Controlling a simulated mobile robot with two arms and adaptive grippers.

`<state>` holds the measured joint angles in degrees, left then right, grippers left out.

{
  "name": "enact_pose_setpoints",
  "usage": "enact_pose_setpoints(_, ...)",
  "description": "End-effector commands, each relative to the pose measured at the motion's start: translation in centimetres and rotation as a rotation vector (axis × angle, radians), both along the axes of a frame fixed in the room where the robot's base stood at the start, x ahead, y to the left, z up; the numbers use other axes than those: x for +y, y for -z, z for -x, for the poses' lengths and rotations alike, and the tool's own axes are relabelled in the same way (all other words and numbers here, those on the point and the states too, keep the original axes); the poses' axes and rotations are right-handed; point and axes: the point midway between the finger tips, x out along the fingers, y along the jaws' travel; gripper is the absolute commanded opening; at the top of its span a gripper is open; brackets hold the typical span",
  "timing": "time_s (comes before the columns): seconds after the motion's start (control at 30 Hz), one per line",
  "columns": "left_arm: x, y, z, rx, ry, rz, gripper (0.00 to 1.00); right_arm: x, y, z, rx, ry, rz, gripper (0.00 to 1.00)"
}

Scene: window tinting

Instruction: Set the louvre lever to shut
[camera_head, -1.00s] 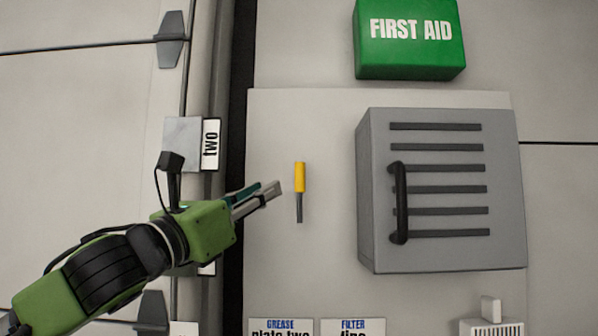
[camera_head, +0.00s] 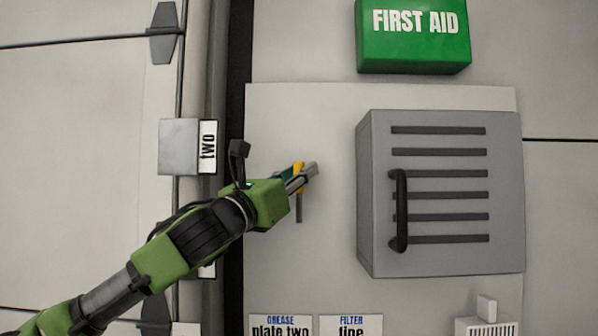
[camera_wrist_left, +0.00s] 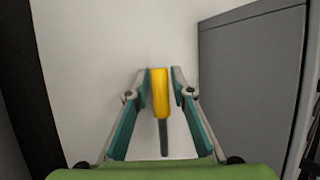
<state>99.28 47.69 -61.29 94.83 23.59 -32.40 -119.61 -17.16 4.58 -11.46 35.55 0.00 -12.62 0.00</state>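The louvre lever (camera_head: 299,207) is a dark stem with a yellow grip pointing up, on the pale panel left of the grey louvred cabinet. My left gripper (camera_head: 305,176) is at the yellow grip and hides part of it. In the left wrist view the yellow grip (camera_wrist_left: 160,93) stands between the two fingertips of my left gripper (camera_wrist_left: 160,85), with a small gap on each side. The fingers are open around it. The dark stem (camera_wrist_left: 163,138) hangs below the grip. My right gripper is not in view.
The grey louvred cabinet (camera_head: 440,258) with a black handle (camera_head: 402,210) juts out to the right. A green first aid box (camera_head: 413,35) is above. Labels (camera_head: 281,326) sit below. A grey block marked "two" (camera_head: 178,147) is at the left.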

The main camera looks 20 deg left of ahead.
Motion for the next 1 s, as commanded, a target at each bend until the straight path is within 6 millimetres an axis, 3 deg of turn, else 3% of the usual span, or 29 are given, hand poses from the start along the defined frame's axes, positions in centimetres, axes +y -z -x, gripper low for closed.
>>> enact_pose_setpoints(0.07, 0.0, 0.0, 0.0, 0.0, 0.0, 0.0, 0.19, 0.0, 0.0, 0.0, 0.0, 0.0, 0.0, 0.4)
enact_pose_setpoints(0.13, 0.0, 0.0, 0.0, 0.0, 0.0, 0.0, 0.01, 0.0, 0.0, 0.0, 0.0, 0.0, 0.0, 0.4)
enact_pose_setpoints(0.17, 0.0, 0.0, 0.0, 0.0, 0.0, 0.0, 0.0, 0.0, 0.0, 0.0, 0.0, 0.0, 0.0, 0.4)
enact_pose_setpoints(0.57, 0.5, 0.5, 0.1, -0.012, 0.0, 0.046, 0.0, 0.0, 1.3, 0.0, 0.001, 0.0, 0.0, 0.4)
enact_pose_setpoints(1.0, 3.4, 1.8, 1.0, -0.103, 0.002, 0.364, 0.0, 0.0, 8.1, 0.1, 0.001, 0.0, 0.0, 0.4)
